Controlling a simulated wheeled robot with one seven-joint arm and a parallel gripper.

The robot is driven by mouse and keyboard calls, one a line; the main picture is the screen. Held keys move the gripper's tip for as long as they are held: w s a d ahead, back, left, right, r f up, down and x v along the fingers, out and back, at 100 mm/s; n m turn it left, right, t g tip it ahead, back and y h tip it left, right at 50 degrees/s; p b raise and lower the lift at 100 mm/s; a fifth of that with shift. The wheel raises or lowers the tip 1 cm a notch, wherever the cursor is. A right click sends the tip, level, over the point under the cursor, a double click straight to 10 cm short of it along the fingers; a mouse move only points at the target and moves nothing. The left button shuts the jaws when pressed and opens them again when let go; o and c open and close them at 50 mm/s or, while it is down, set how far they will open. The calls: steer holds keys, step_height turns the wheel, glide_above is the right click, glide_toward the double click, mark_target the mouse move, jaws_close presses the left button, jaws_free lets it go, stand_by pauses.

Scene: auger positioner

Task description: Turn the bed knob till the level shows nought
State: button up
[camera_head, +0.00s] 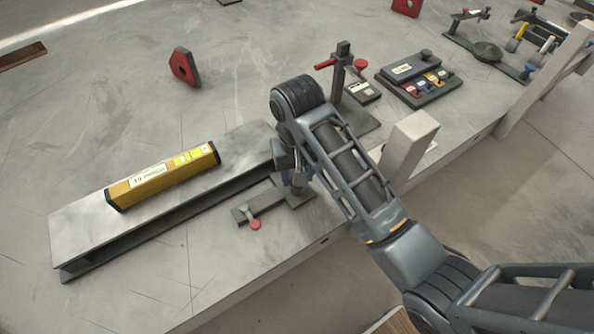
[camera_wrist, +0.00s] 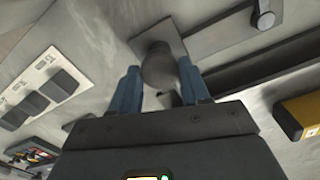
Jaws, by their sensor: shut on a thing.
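The yellow level (camera_head: 165,178) lies along the top of a long grey steel beam (camera_head: 75,235) at left. Its display is too small to read surely. One yellow end of the level also shows at the right of the wrist view (camera_wrist: 303,112). My gripper (camera_head: 294,180) is low beside the beam's right end. In the wrist view my gripper (camera_wrist: 160,88) has its two blue fingers on either side of a dark round knob (camera_wrist: 160,67), shut on it. The knob stands over a grey square plate (camera_wrist: 168,38). In the head view my wrist and fingers mostly hide the knob.
A flat clamp arm with a red knob (camera_head: 255,224) lies in front of the beam. A post with red handles (camera_head: 342,75) and a tray of coloured pieces (camera_head: 420,88) stand behind my arm. A red block (camera_head: 184,67) sits at the back. The table's left front is clear.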

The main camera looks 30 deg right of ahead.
steer(key=n, duration=1.2)
steer(key=shift+n, duration=0.3)
stand_by(0.4)
steer(key=o, duration=1.1)
steer(key=shift+c, duration=0.2)
